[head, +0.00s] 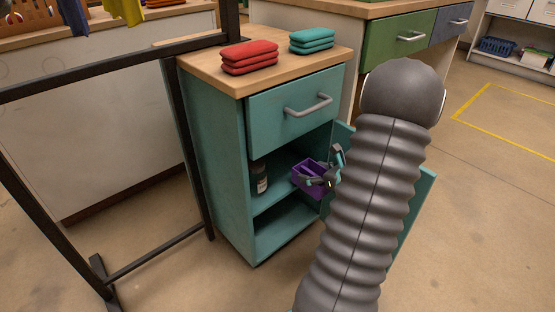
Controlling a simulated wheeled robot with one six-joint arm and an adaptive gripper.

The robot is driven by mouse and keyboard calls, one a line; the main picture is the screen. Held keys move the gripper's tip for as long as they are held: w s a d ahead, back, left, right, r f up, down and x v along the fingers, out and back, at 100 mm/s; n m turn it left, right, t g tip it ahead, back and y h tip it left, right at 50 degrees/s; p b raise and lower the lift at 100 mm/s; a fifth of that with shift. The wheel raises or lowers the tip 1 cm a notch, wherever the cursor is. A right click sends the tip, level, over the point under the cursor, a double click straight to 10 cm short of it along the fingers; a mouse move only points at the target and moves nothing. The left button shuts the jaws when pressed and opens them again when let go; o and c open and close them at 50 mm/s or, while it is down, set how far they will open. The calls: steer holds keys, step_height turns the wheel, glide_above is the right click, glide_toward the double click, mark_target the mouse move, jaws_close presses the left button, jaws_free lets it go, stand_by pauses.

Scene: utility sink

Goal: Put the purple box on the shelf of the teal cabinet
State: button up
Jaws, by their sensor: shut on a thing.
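The teal cabinet (226,155) stands in the middle with its drawer shut and its lower door (415,215) swung open to the right. Inside is an open compartment with a shelf (272,193). The purple box (305,187), an open-topped box, is at the right side of the opening, at about shelf height. My gripper (328,177) is shut on the right side of the box. I cannot tell whether the box touches the shelf. My arm hides part of the door and the cabinet's right side.
A dark bottle (260,178) with a pale label stands on the shelf's left side. Folded red cloths (249,56) and teal cloths (311,40) lie on the cabinet top. A black metal frame (186,150) stands close on the left. The lower compartment (283,226) looks empty.

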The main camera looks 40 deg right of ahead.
steer(key=w, duration=1)
steer(key=shift+a+b, duration=0.3)
steer(key=shift+a, duration=0.1)
steer(key=w, duration=0.3)
steer(key=shift+w+a+f, duration=0.1)
steer(key=shift+w+a, duration=0.05)
steer(key=shift+w, duration=0.15)
steer(key=shift+s+f+b, duration=0.15)
steer(key=shift+f+b, duration=0.2)
steer(key=shift+f, duration=0.3)
steer(key=o, duration=1.1)
steer(key=shift+f, duration=0.15)
